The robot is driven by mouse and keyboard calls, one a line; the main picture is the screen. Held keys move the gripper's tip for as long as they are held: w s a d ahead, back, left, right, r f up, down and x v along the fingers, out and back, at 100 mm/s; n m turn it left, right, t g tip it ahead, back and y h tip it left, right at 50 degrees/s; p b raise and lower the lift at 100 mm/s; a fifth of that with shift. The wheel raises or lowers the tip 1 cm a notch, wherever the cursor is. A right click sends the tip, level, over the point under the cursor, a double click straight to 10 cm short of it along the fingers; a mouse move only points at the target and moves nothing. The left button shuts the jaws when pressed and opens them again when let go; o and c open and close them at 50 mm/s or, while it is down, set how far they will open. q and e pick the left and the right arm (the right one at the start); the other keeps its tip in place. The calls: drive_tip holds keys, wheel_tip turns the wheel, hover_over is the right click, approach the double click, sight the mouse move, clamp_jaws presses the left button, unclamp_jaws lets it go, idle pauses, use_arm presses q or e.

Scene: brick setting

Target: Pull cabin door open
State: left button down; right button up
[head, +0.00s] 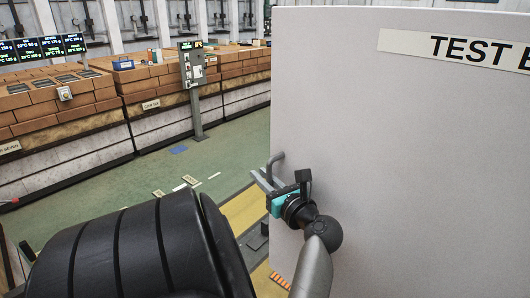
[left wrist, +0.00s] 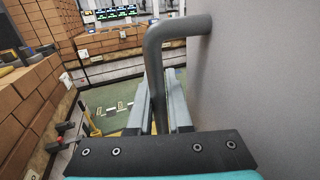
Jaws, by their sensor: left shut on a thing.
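The cabin door (head: 400,150) is a large light grey panel filling the right of the head view. It carries a sign (head: 455,48) whose visible part reads "TEST B". Its grey bar handle (head: 277,158) sticks out near the door's left edge. In the left wrist view the handle (left wrist: 153,70) bends out from the grey door face (left wrist: 260,80) and runs down between my fingers. My left gripper (head: 264,180) is shut on the handle; its fingers (left wrist: 162,115) lie on either side of the bar. The frames do not clearly show whether the door is ajar. My right gripper is out of view.
Stacks of brown bricks (head: 60,95) stand on long benches at the left and back. A grey post with a panel (head: 194,75) stands before them.

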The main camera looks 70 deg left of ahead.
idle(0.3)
use_arm(q)
drive_tip(key=c, duration=1.1)
unclamp_jaws()
drive_tip(key=shift+c, duration=0.2)
drive_tip(key=shift+r, duration=0.1)
